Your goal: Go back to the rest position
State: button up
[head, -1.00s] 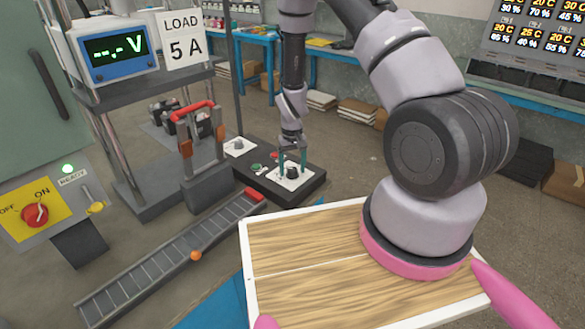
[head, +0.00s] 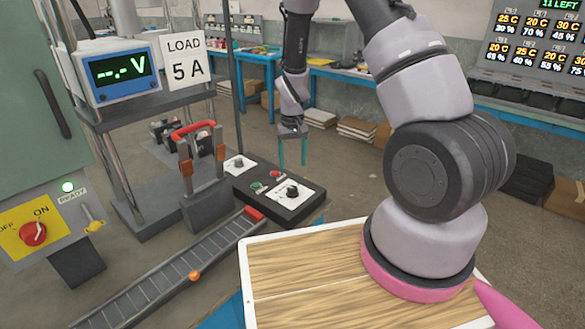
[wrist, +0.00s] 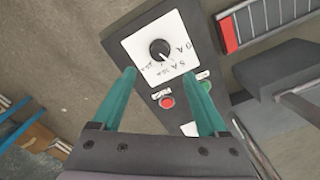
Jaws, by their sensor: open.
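My gripper (head: 292,152) hangs from the arm in the head view, above and beyond the dark control box (head: 316,206). Its two teal fingers are apart with nothing between them. The nearer black knob (head: 291,191) sits on a white plate on the box and stands free of the fingers. In the wrist view the fingers (wrist: 166,95) point toward the control box, with the knob (wrist: 160,50) beyond the tips and a red button (wrist: 167,102) showing between them.
A ramp-like track (head: 170,272) with a red end and an orange ball runs beside the box. The load stand carries a meter (head: 122,70) reading "--.- V". My wooden-topped base is in front. Open floor lies beyond the box.

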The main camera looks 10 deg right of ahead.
jog(key=s+d+r+m+t+y, duration=0.1)
jog(key=s+r+t, duration=0.1)
jog(key=r, duration=1.1)
jog(key=s+d+r+m+t+y, duration=0.1)
jog(key=s+d+r, duration=0.15)
jog(key=r, duration=1.05)
jog(key=s+d+r+m+t, duration=0.2)
jog(key=s+r+t, duration=0.2)
jog(key=s+r, duration=1)
jog(key=s, duration=0.4)
jog(key=shift+d+m, duration=0.2)
jog(key=shift+m, duration=0.1)
